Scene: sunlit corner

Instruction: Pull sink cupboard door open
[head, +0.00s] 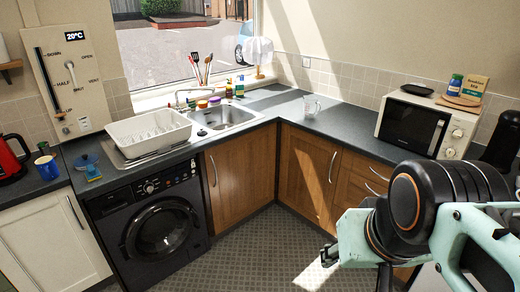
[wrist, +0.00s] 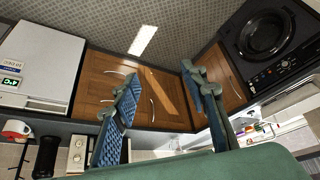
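The sink cupboard door (head: 240,178) is a brown wooden panel below the sink (head: 225,116), right of the washing machine. It looks closed. Its upright curved metal handle (head: 213,170) is near its left edge. In the wrist view the scene is turned over, and the door (wrist: 222,78) is partly behind the right finger. My gripper (head: 356,268) is at the lower right of the head view, well apart from the door. In the wrist view my gripper (wrist: 160,75) has its two fingers spread wide with nothing between them.
A black washing machine (head: 160,225) stands left of the door. Another wooden cupboard door (head: 308,172) with a handle meets it at the corner, with drawers (head: 360,185) further right. The patterned floor (head: 260,250) in front is clear. A microwave (head: 425,125) and glass jug (head: 311,105) are on the worktop.

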